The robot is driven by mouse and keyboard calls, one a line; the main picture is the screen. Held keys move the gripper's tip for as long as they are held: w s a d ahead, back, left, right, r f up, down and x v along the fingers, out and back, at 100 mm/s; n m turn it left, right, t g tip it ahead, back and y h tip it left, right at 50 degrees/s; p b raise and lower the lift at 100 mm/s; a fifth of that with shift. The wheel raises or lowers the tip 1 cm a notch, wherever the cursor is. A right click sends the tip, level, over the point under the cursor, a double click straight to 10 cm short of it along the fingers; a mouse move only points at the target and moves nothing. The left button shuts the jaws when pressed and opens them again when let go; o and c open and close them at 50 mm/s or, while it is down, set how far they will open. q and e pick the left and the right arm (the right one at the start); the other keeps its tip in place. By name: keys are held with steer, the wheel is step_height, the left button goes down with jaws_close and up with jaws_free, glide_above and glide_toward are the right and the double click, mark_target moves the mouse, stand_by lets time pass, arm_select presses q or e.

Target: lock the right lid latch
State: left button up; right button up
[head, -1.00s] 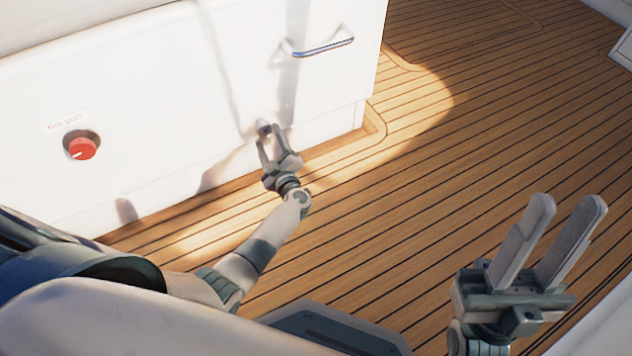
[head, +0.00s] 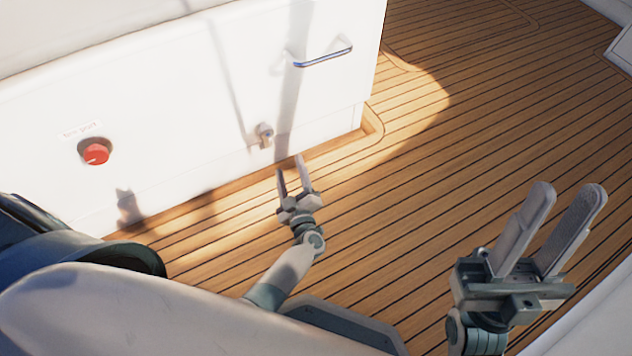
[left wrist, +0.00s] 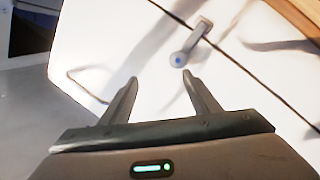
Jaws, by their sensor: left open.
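The lid latch (head: 264,135) is a small metal fitting low on the white front panel, below and left of the chrome handle. It also shows in the left wrist view (left wrist: 190,43) as a short grey bar with a blue-dotted round end, close to a dark panel seam. I cannot tell whether it is locked. My left gripper (head: 289,164) is open and empty, apart from the latch, below and right of it. In the left wrist view its fingers (left wrist: 160,78) point toward the panel, with the latch beyond the right finger. My right gripper (head: 567,190) is open and empty over the floor.
A chrome handle (head: 323,57) is on the panel's upper right. A red rotary knob (head: 96,153) with a small label (head: 82,130) is on its left. The teak deck (head: 430,170) is clear. White walls edge the right side.

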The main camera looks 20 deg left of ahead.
arm_select(q)
steer(key=s+d+r+m+h+p, duration=0.2)
steer(key=d+m+h+p, duration=0.3)
steer(key=p, duration=0.1)
steer(key=s+d+r+m+h+p, duration=0.2)
steer(key=s+d+m+h+p, duration=0.1)
steer(key=d+m+h+p, duration=0.1)
steer(key=shift+d+m+h+p, duration=0.4)
steer(key=shift+d+p, duration=0.1)
steer(key=shift+p, duration=0.85)
steer(key=shift+a, duration=0.1)
